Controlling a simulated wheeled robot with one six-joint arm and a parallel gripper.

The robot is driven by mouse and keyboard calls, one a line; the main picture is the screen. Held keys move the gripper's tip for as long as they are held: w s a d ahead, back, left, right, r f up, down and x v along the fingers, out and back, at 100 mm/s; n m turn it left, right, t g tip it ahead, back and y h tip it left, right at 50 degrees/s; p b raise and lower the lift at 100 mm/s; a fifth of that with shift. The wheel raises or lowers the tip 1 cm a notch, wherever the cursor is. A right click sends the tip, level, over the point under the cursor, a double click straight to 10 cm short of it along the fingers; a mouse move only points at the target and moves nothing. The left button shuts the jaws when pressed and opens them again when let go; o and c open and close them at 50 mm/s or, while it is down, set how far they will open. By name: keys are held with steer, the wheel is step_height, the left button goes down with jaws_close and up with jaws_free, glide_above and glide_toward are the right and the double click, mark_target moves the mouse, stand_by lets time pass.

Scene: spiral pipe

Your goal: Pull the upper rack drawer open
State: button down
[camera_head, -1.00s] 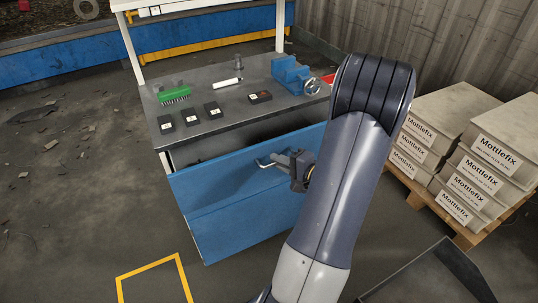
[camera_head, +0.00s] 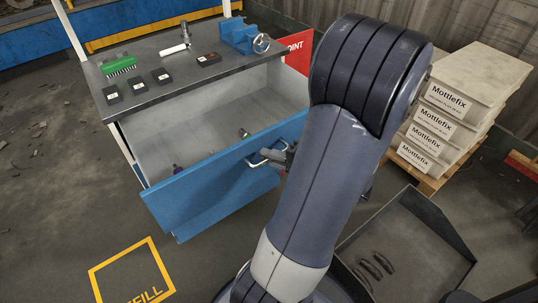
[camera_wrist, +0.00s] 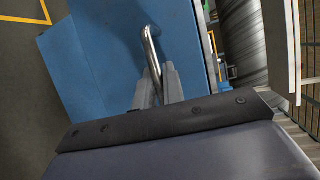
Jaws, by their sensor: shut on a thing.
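The upper rack drawer (camera_head: 218,172) has a blue front and a grey inside. It stands well open under the workbench top, and a few small items lie in it. Its metal bar handle (camera_head: 262,157) is on the front face. My gripper (camera_head: 283,158) is at the handle, its fingers partly hidden by my arm. In the wrist view, my gripper (camera_wrist: 159,84) is shut on the handle (camera_wrist: 150,45), against the blue drawer front (camera_wrist: 100,50).
The grey bench top (camera_head: 160,62) bears several black boxes, a green brush-like block (camera_head: 118,65) and a blue vise (camera_head: 243,38). Mottlefix boxes (camera_head: 450,105) are stacked on a pallet at right. A dark open tray (camera_head: 408,250) is on the lower right. A yellow floor square (camera_head: 130,270) is at lower left.

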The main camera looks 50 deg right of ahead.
steer(key=c, duration=1.5)
jaws_free()
steer(key=p+v, duration=0.1)
steer(key=v, duration=1)
steer(key=shift+w, duration=0.2)
steer(key=b+x, duration=0.1)
steer(key=x, duration=1)
